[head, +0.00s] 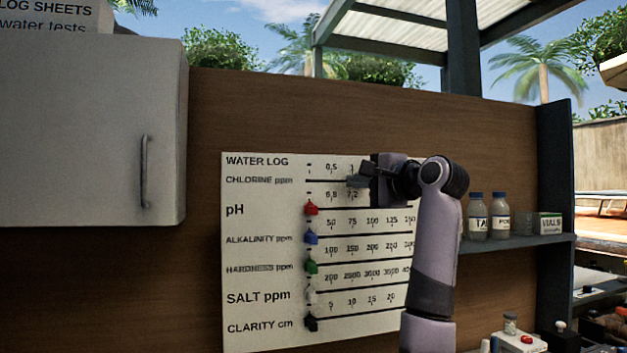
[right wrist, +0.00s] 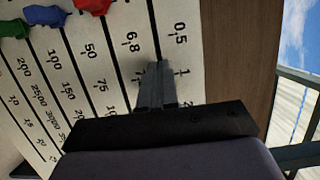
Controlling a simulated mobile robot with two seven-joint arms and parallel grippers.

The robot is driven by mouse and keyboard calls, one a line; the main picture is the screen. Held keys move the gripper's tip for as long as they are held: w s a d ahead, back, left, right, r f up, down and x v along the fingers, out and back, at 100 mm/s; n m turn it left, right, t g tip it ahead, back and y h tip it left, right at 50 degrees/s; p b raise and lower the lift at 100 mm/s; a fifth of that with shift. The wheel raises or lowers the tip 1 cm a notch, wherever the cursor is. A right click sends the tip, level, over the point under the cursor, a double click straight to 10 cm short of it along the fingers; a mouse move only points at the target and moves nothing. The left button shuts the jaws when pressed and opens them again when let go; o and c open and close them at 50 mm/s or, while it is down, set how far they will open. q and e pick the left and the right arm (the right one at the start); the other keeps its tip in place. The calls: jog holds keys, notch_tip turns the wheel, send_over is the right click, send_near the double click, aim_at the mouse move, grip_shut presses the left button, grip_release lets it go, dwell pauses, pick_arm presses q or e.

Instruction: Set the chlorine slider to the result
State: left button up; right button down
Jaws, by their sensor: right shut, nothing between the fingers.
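The white water log board (head: 262,335) hangs on the brown wooden wall. Its chlorine row (head: 330,181) is at the top, with 0.5 and 1 readable left of my gripper. I cannot make out the chlorine slider; my right gripper and arm hide part of that row. My right gripper (head: 354,181) is shut and empty, its tips at the chlorine row near the 1 mark. In the right wrist view its fingers (right wrist: 157,82) lie over the board between the 1 and the 6.8. I cannot tell whether they touch it. My left gripper is out of view.
Red (head: 311,208), blue (head: 311,237), green (head: 311,267) and black (head: 311,323) sliders sit at the left ends of lower rows. A white cabinet (head: 90,130) is at left. Bottles (head: 478,218) and a vials box (head: 549,225) stand on the right shelf (head: 520,243).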

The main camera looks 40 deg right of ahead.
jog(key=shift+s+d, duration=1.9)
jog(key=shift+d, duration=1.45)
jog(key=s+a+b, duration=0.2)
jog(key=s+a, duration=0.3)
jog(key=shift+s+b, duration=0.15)
jog(key=shift+b, duration=0.25)
jog(key=shift+d, duration=0.1)
